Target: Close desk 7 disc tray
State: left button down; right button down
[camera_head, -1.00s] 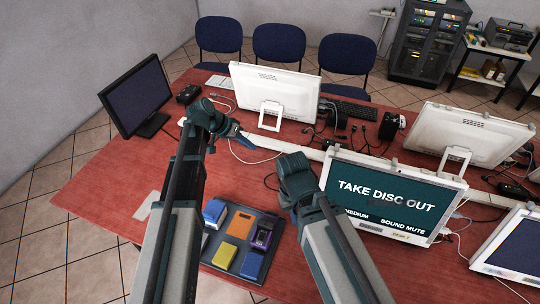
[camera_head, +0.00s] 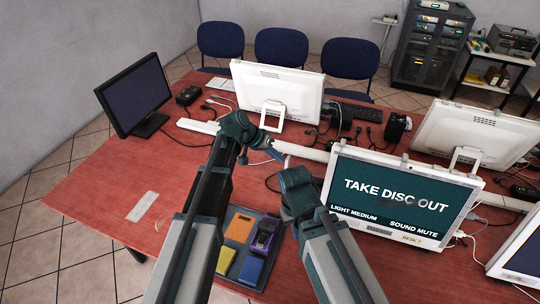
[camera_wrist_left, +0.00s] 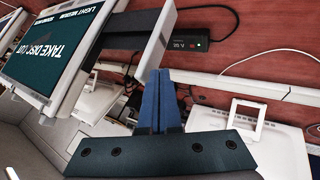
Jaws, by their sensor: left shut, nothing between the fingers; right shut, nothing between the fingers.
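The monitor (camera_head: 398,205) showing "TAKE DISC OUT" stands right of centre in the head view, with a small label that seems to read "DESK 7" under the screen. It also shows tilted at upper left in the left wrist view (camera_wrist_left: 62,45).
A grey tray (camera_head: 236,215) with several coloured cases lies on the red table (camera_head: 100,190) between my arms. A white monitor (camera_head: 280,88) and cables stand behind. A black monitor (camera_head: 135,95) is at far left. The table's left front is mostly clear.

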pick_arm(q)
jog(key=shift+d, duration=0.2)
jog(key=s+d, duration=0.4)
jog(key=d, duration=0.9)
jog(key=shift+s, duration=0.2)
pick_arm(e)
jog(key=shift+a, duration=0.1)
